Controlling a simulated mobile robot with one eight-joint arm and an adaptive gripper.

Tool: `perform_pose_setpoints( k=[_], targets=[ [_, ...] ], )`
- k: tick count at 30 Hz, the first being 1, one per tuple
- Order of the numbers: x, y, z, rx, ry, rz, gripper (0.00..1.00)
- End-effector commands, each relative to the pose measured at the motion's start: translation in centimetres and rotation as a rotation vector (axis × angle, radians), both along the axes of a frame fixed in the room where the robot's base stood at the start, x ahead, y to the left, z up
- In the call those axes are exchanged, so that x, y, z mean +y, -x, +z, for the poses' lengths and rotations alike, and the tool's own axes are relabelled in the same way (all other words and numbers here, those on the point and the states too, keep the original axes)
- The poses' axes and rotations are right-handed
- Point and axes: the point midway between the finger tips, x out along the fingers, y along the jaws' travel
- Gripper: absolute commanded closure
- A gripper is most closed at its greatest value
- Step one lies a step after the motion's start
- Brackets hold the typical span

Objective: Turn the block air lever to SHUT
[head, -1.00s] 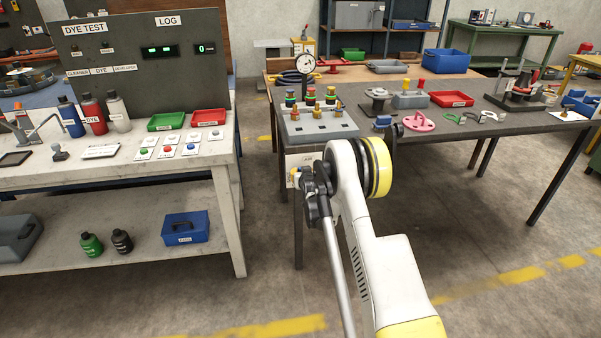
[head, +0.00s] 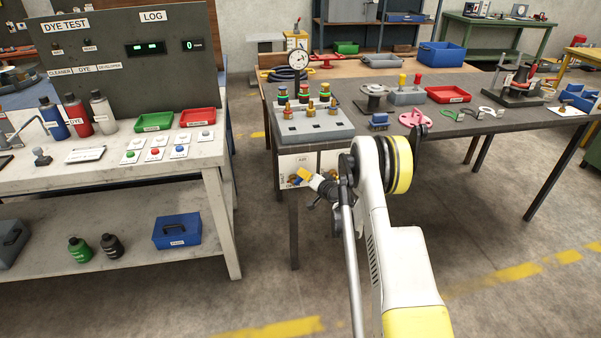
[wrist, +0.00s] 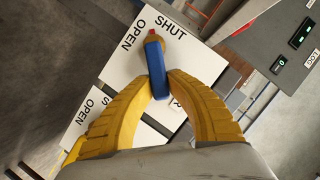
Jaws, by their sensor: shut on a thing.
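A blue lever (wrist: 156,70) stands at a white plate (wrist: 125,72) marked OPEN and SHUT in the wrist view. A small red and yellow part shows at the lever's far end, near the lettering. My gripper (wrist: 160,80) has its yellow fingers closed on the lever, one on each side. In the head view my gripper (head: 303,175) is at the white AIR plate (head: 296,161) below the grey table's front left corner. The lever cannot be made out there. The near part of the plate is hidden behind my fingers in the wrist view.
A second OPEN label (wrist: 97,109) shows at lower left in the wrist view, its neighbour partly hidden. Above the plates, a grey block (head: 310,125) with several fittings sits on the table. The white bench (head: 215,165) stands to the left, with open floor between.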

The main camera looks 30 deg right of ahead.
Motion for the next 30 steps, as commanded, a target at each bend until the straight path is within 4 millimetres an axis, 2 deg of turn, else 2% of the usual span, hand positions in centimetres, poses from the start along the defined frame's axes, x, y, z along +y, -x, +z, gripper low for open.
perform_pose_setpoints(
  k=[15,30],
  targets=[
    [-1.3,0.4,-2.3,-0.126,-0.44,0.001,1.0],
    [-1.4,0.4,-3.3,-0.181,-0.645,0.002,1.0]
  ],
)
